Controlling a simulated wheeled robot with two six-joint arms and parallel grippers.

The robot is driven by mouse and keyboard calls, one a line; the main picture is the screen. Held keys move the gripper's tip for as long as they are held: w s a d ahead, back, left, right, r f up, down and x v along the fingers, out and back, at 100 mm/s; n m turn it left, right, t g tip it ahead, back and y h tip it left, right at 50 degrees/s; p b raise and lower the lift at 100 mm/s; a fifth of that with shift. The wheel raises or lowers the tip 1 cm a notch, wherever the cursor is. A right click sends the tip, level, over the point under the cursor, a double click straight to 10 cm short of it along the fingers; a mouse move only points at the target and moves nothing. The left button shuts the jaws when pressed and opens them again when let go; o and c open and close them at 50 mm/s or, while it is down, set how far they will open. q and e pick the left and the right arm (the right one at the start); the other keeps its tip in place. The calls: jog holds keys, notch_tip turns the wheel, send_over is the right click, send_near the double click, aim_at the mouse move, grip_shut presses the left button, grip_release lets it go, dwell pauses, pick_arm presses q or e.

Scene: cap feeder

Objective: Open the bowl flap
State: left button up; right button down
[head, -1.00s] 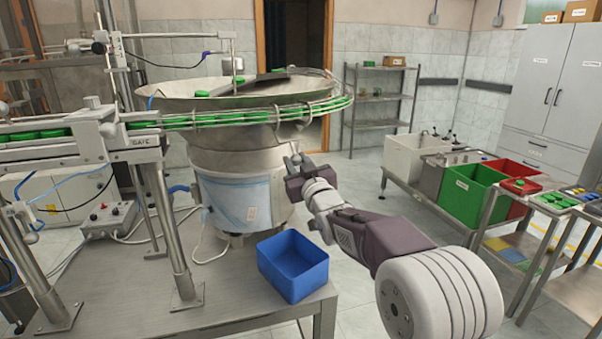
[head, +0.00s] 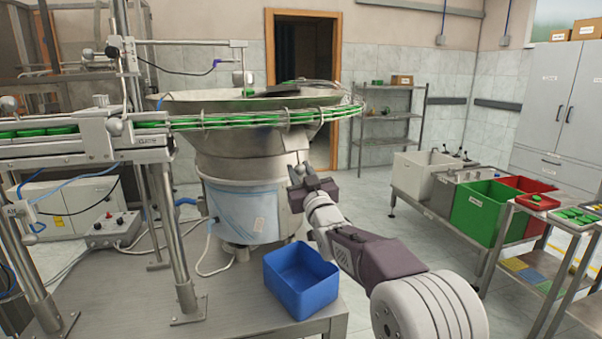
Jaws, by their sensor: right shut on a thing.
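The large metal feeder bowl (head: 215,105) stands on its round base, with a green-cap track around its rim. A dark flat plate lies across the bowl's top (head: 292,90). My right gripper (head: 300,183) is at the right side of the bowl's base, below the rim, shut on a small part there that its jaws mostly hide. I cannot tell from this view how far the bowl flap is open. My left gripper is not in view.
The floor between is clear.

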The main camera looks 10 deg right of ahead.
jog(key=shift+r, duration=0.1)
jog(key=c, duration=1.4)
grip_release()
jog(key=o, duration=0.3)
jog(key=shift+w+a, duration=0.1)
jog(key=shift+a, duration=0.05)
jog(key=shift+s, duration=0.25)
jog(key=b+v, duration=0.1)
jog(key=v, duration=0.7)
jog(key=shift+s, duration=0.3)
